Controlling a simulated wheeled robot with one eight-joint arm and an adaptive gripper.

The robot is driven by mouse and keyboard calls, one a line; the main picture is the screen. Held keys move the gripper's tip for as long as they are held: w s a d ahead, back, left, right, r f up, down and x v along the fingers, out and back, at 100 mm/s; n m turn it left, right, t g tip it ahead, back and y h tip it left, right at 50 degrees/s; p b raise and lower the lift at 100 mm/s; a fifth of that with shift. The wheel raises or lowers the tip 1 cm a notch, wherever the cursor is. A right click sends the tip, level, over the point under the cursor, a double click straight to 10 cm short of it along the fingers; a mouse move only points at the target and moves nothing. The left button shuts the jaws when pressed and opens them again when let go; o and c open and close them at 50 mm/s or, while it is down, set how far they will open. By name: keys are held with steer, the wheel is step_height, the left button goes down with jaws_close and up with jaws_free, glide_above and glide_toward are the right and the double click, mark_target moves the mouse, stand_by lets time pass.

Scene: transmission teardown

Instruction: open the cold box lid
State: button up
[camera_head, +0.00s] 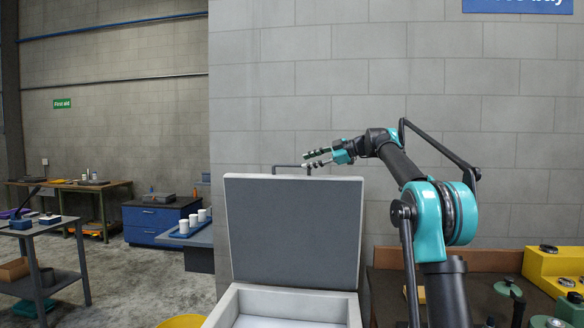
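The cold box (222,309) is a pale, light-walled box at the bottom centre, and part of its white inside shows. Its lid (292,232) stands about upright at the back of the box, its grey inner face with a pale rim towards me. A thin dark handle bar (290,166) shows just above the lid's top edge. My gripper (308,159) is above the lid's top edge, by the right end of the bar, with its fingers pointing left and a gap between them. I cannot tell whether it touches the bar.
A workbench (387,290) at the right bears yellow blocks (560,268) and green parts. A blue tray with white cups (193,221) is left of the lid. A grey cart (62,238) and a blue cabinet (150,222) stand further left. Open floor (135,285) lies between.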

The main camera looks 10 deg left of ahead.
mark_target(296, 165)
steer(key=x, duration=0.8)
jaws_close()
